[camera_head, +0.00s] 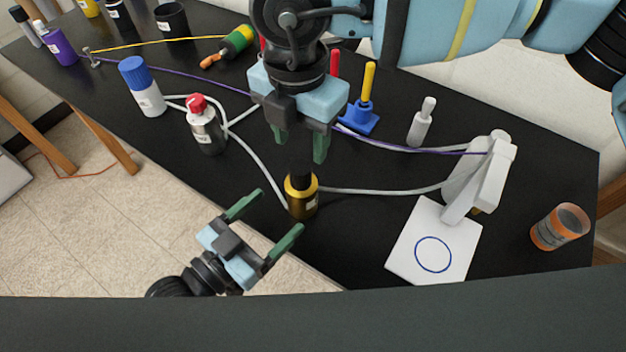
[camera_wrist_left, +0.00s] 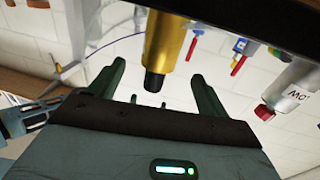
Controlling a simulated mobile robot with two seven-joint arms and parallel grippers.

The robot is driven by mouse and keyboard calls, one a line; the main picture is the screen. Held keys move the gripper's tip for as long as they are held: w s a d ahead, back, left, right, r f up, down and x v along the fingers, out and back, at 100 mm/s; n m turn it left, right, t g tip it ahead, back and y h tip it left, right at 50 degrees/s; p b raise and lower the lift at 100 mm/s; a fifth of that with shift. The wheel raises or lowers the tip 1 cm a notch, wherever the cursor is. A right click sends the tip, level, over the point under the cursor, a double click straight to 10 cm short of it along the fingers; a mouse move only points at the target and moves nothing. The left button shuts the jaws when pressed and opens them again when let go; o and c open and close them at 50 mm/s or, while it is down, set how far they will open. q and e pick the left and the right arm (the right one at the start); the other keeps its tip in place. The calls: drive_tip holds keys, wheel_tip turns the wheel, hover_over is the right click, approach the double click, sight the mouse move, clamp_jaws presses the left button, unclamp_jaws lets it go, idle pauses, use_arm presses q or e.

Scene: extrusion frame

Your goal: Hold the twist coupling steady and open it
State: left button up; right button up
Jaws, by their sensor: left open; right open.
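A gold cylinder with a black top, seemingly the twist coupling (camera_head: 302,202), stands upright near the front edge of the black table. It shows upside down in the left wrist view (camera_wrist_left: 168,42), between and beyond the finger tips. My left gripper (camera_head: 279,210) is open, in front of the coupling and just left of it, with its fingers pointing towards it. My right gripper (camera_head: 300,150) is open and empty, fingers down, above and behind the coupling's black top.
A red-capped bottle (camera_head: 206,125) and blue-capped bottle (camera_head: 142,86) stand left. A grey cable (camera_head: 380,191) runs behind the coupling towards a white stand (camera_head: 482,180). The table's front edge is close.

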sight(290, 199)
use_arm(q)
drive_tip(key=shift+s+a, duration=0.1)
use_arm(e)
drive_tip(key=shift+s+a, duration=0.15)
use_arm(q)
drive_tip(key=shift+w, duration=0.2)
drive_tip(key=x, duration=0.7)
drive_tip(key=shift+w+d, duration=0.1)
drive_tip(key=shift+d, duration=0.2)
drive_tip(key=c, duration=1.6)
clamp_jaws()
use_arm(e)
drive_tip(key=n, duration=0.6)
drive_tip(key=shift+s+a+n, duration=0.1)
drive_tip(key=shift+n, duration=0.2)
drive_tip(key=n, duration=0.7)
